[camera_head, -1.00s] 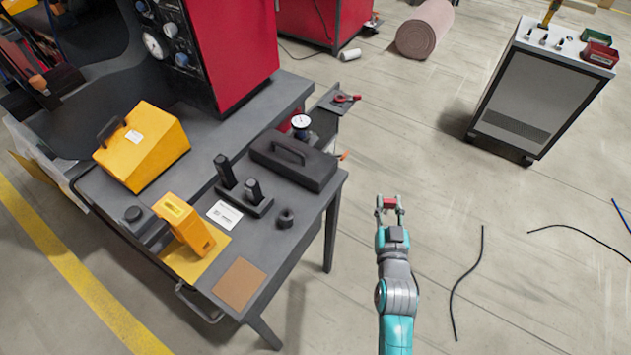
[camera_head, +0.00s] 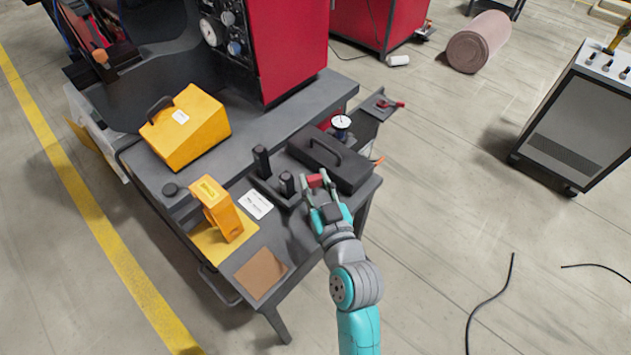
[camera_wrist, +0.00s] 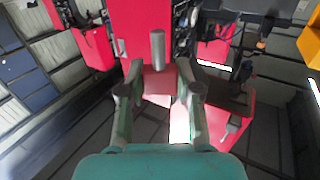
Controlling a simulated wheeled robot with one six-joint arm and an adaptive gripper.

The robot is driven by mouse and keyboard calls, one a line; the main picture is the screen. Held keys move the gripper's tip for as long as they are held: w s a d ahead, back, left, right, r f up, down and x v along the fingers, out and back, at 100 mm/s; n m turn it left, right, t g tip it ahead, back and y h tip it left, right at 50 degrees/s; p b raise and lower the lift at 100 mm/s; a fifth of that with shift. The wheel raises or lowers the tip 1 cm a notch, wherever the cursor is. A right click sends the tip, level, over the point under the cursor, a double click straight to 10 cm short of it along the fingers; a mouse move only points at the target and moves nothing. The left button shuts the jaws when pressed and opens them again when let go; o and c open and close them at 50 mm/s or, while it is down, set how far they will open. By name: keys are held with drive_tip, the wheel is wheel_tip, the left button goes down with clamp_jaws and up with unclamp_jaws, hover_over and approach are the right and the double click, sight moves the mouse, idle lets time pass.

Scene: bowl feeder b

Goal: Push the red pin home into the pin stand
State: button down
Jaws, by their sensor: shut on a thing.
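My gripper (camera_head: 317,184) is shut on the red pin (camera_head: 317,180), over the right part of the workbench near the black case. In the wrist view the red pin (camera_wrist: 158,83) sits between the fingertips (camera_wrist: 160,92), with a grey metal shaft (camera_wrist: 158,48) pointing up in the picture. A dark stand (camera_head: 268,188) with two upright black posts is on the bench, left of my gripper. The small dark ring-shaped piece seen earlier on the bench is hidden behind my gripper. I cannot tell which of these is the pin stand.
The black case (camera_head: 330,158) with a handle lies just behind my gripper. A yellow angled block (camera_head: 222,212), a white card (camera_head: 256,204), a brown pad (camera_head: 260,272) and a yellow box (camera_head: 186,130) are on the bench.

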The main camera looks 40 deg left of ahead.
drive_tip(key=shift+d, duration=0.1)
drive_tip(key=shift+s+d, duration=0.1)
drive_tip(key=shift+d, duration=0.05)
hover_over(316, 207)
drive_tip(key=s+d, duration=0.1)
drive_tip(key=s, duration=0.1)
drive_tip(key=shift+w+d+f, duration=0.1)
drive_tip(key=shift+f, duration=1.35)
drive_tip(key=shift+w+f, duration=0.1)
drive_tip(key=shift+f, duration=1.35)
drive_tip(key=shift+f, duration=1.45)
idle(3.1)
